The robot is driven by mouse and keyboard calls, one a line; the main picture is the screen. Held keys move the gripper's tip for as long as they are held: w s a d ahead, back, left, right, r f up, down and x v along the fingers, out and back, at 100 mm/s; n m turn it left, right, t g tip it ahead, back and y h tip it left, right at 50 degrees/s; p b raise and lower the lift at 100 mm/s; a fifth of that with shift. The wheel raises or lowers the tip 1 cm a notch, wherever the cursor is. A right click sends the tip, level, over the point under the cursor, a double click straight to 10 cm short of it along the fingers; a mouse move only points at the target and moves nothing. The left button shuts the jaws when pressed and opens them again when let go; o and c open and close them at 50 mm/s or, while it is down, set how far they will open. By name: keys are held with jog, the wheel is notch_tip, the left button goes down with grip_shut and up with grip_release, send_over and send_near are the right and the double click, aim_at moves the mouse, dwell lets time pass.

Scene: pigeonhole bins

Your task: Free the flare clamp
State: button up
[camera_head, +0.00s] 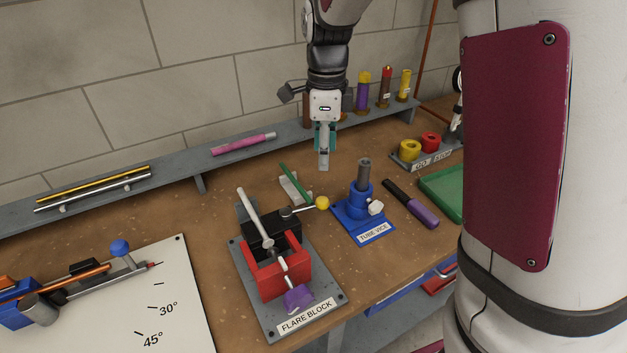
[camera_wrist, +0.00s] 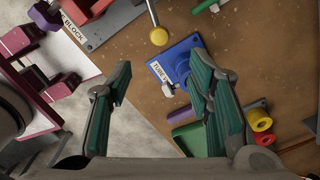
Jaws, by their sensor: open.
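A long pale bar (camera_head: 255,218) slopes over the black block. A lever with a yellow ball (camera_head: 322,203) sticks out to the right. A purple handle (camera_head: 298,299) sits at the front. The wrist view shows the yellow ball (camera_wrist: 158,36) and part of the plate (camera_wrist: 105,15) at the top. My gripper (camera_head: 323,158) is open and empty, pointing down above the bench, behind and apart from the clamp.
The blue tube vice (camera_head: 360,210) with an upright grey tube stands right of the flare block. A green-handled tool (camera_head: 295,182) lies behind it. A purple-handled tool (camera_head: 412,205) and green tray (camera_head: 441,190) lie right. A rear shelf (camera_head: 190,165) holds rods and several upright cylinders.

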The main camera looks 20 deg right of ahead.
aim_at(323, 198)
notch_tip(323, 198, down, 14)
jog(key=shift+s+r, duration=0.1)
jog(key=shift+r, duration=0.15)
jog(key=shift+c, duration=0.5)
grip_shut()
